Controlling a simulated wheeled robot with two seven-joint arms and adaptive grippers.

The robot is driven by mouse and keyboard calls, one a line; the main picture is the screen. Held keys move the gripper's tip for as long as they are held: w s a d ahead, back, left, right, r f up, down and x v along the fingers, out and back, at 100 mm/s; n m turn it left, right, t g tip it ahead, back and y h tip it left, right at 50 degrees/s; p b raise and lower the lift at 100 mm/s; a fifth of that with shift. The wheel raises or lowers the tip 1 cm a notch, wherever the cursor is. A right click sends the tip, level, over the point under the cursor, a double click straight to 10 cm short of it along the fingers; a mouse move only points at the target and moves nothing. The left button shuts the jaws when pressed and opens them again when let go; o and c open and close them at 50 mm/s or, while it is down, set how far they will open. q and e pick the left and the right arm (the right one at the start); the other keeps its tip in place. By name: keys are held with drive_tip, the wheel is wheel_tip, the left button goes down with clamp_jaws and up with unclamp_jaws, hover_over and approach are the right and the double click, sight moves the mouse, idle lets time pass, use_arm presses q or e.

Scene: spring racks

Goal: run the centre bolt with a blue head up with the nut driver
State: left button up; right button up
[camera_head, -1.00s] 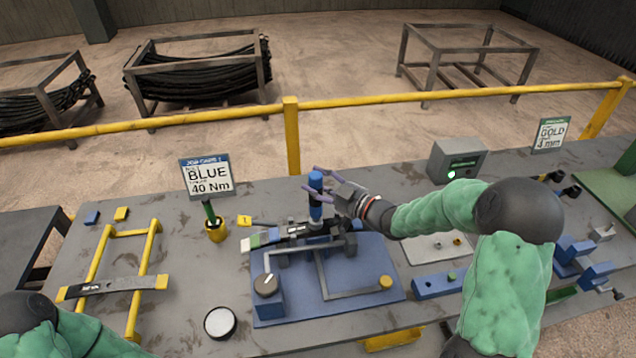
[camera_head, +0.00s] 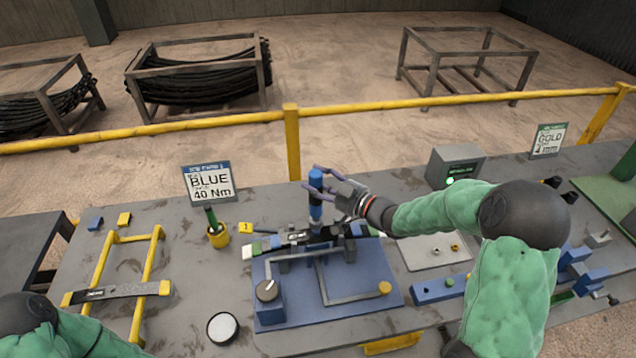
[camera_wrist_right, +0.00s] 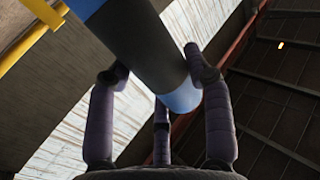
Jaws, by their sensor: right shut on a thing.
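The nut driver (camera_head: 316,200) is a roughly upright cylinder with a blue top and blue lower part and a dark band between. It stands over the dark leaf spring (camera_head: 298,237) on the blue fixture plate (camera_head: 290,315). My right gripper (camera_head: 314,187) is shut on the driver, coming from the right. In the right wrist view the purple-grey fingers (camera_wrist_right: 160,105) surround the dark and blue driver body (camera_wrist_right: 150,45). The centre bolt's head is hidden under the driver. My left arm shows at the lower left; its gripper is out of view.
A sign (camera_head: 209,182) reads BLUE 40 Nm. The fixture has a dial block (camera_head: 268,305) and a grey bent bar (camera_head: 322,285) with a yellow knob. A grey box (camera_head: 456,166) with a green display stands at right. A yellow rack (camera_head: 150,262) holds a leaf at left.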

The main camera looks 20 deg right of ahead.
sight(318, 171)
drive_tip(key=shift+r+p, duration=0.95)
drive_tip(key=shift+r, duration=0.75)
drive_tip(key=shift+f, duration=0.1)
